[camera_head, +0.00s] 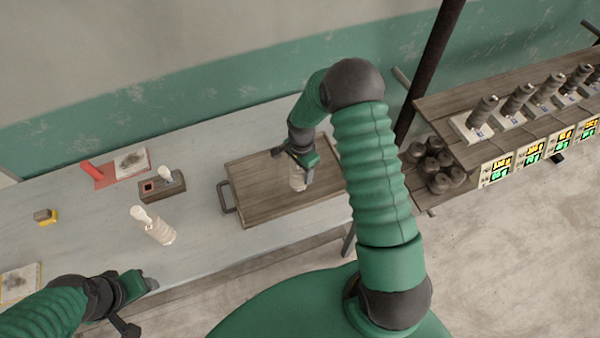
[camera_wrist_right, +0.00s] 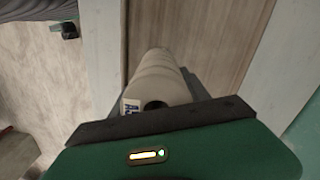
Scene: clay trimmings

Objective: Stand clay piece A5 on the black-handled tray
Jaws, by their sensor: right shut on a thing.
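My right gripper (camera_head: 297,160) is over the tray and shut on a pale, ribbed clay piece (camera_head: 297,182), which looks roughly upright. In the right wrist view the clay piece (camera_wrist_right: 160,75) carries a white and blue label, too small and partly covered to read fully. I cannot tell whether its base touches the tray. My left gripper (camera_head: 138,306) is at the lower left, with its fingers apart and nothing between them.
A wooden shelf (camera_head: 470,105) with several grey stacks stands at right.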

